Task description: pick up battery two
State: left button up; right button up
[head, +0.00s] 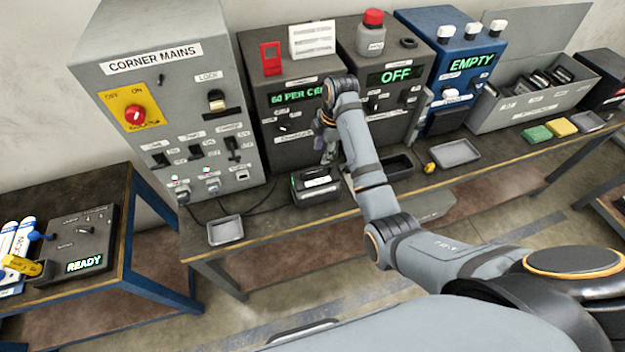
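A black box with a white label (318,184), which looks like a battery, stands on the bench (271,208) near its front edge, before the charger showing "60 PER CE..." (288,118). I cannot read a number on it, so I cannot tell whether it is battery two. My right gripper (328,156) points down just behind and above this box, close to the charger's front. Its fingers are small and partly hidden by my arm, so whether they are open or shut is unclear. My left gripper is out of view.
The corner mains cabinet (165,85) stands left, with cables on the bench. A small grey tray (225,230) lies left of the box. Right are a unit showing "OFF" (396,75), a blue unit showing "EMPTY" (470,62), another tray (455,153) and a grey bin (500,110).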

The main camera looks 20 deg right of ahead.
jog(key=p, duration=0.1)
send_over(316, 168)
jog(key=shift+n, duration=0.3)
jog(key=f, duration=0.4)
jog(key=shift+d, duration=0.25)
jog(key=f, duration=0.1)
jog(key=f+p, duration=0.1)
jog(key=f, duration=0.1)
jog(key=f+p, duration=0.1)
jog(key=f, duration=0.1)
jog(key=shift+a+f, duration=0.2)
jog(key=shift+a, duration=0.1)
jog(key=shift+f, duration=0.2)
jog(key=shift+f, duration=0.15)
grip_shut()
jog(key=shift+w, duration=0.2)
